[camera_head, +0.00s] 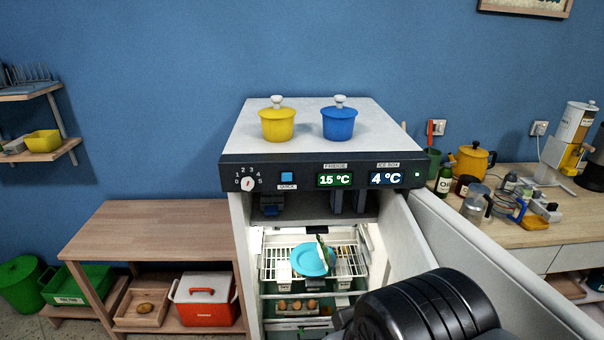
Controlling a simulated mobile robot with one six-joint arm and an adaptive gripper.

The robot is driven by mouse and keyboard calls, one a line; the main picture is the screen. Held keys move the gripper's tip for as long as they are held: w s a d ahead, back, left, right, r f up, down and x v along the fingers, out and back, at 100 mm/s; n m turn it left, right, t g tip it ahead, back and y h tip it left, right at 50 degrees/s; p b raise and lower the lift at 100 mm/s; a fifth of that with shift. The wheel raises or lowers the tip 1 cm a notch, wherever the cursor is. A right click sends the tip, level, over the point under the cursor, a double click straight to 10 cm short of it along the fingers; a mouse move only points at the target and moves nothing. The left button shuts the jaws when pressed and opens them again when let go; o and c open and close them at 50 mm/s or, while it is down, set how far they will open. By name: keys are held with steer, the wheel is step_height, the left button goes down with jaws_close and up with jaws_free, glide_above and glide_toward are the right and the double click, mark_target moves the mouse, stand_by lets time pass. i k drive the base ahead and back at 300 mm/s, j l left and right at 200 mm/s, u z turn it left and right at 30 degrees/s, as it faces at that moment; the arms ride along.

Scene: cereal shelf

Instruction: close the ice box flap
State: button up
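The fridge (240,215) stands in the middle with its door (475,250) swung open to the right. The ice box (312,207) is the dark compartment at the top inside, below the control panel; its front shows open. My black arm (425,308) covers the lower right of the fridge opening. My gripper's fingers are not visible.
A wire shelf with a blue plate (313,260) is below the ice box, with eggs (297,305) lower down. Yellow (277,124) and blue (339,123) pots stand on top. A wooden bench (150,230) is left; a cluttered counter (500,225) is right.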

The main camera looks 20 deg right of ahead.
mark_target(410, 255)
steer(key=k+l, duration=1.6)
